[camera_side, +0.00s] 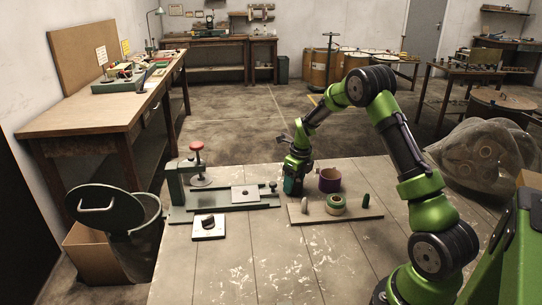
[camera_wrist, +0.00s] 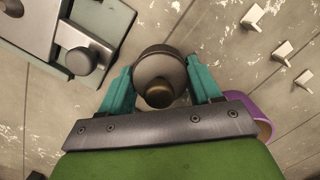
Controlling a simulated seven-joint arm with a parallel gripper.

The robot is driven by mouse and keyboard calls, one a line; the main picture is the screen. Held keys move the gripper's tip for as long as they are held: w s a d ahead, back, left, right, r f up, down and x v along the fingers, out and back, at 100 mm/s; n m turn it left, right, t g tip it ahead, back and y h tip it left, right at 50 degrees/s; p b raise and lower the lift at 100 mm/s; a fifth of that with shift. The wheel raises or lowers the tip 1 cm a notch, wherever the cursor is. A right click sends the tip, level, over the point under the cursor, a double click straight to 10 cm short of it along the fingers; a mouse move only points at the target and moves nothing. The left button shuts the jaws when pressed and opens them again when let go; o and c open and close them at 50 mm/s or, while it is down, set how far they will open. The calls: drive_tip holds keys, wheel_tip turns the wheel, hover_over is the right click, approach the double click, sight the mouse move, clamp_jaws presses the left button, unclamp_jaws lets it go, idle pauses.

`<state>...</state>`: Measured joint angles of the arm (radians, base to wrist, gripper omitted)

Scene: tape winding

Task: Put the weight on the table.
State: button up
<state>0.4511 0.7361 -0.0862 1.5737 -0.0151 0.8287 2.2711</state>
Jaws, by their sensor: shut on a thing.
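The weight (camera_wrist: 160,72), a dark round body with a brass knob on top, sits between the teal fingers of my gripper (camera_wrist: 160,88) in the wrist view. The fingers are shut on it from both sides. In the side view my gripper (camera_side: 293,186) points down at the back left of a flat board (camera_side: 362,213) on the table (camera_side: 270,265). The fingers hide most of the weight there, and I cannot tell whether it touches the surface below.
To the left is a green press (camera_side: 178,190) with a red knob, and a small plate with a dark knob (camera_side: 208,226). The front table is clear.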

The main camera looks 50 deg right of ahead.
drive_tip(key=shift+f, duration=0.15)
drive_tip(key=o, duration=1.4)
drive_tip(key=shift+c, duration=0.2)
